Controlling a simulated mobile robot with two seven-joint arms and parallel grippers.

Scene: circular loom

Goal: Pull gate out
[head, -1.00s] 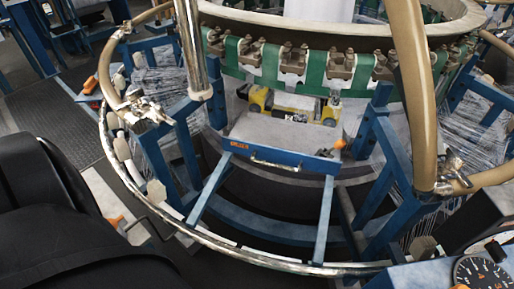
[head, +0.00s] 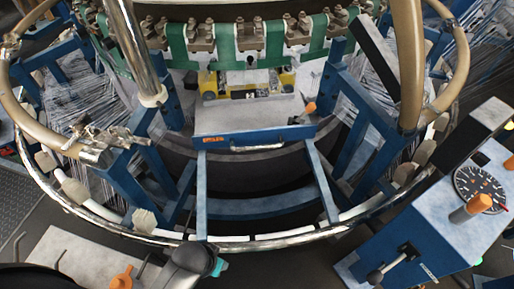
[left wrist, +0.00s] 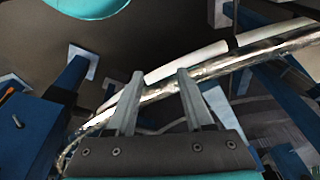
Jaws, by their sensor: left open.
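The gate appears to be the blue panel (head: 225,138) with a pale horizontal handle and an orange label, at the front of the loom in the head view. A grey flat plate (head: 250,112) lies behind it, and two blue rails (head: 323,185) run from it toward the front ring. My left gripper (left wrist: 160,73) is open and empty in the left wrist view. In the head view only part of my left arm and a teal piece show at the bottom, in front of the ring and well short of the handle. My right gripper is out of view.
A chrome ring rail (head: 270,242) curves across the front. Tan hoses (head: 408,65) and a chrome post (head: 133,45) stand at the sides. A blue control box (head: 425,235) with a gauge (head: 480,188) stands at the right. An orange-handled lever (head: 300,112) sits beside the panel.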

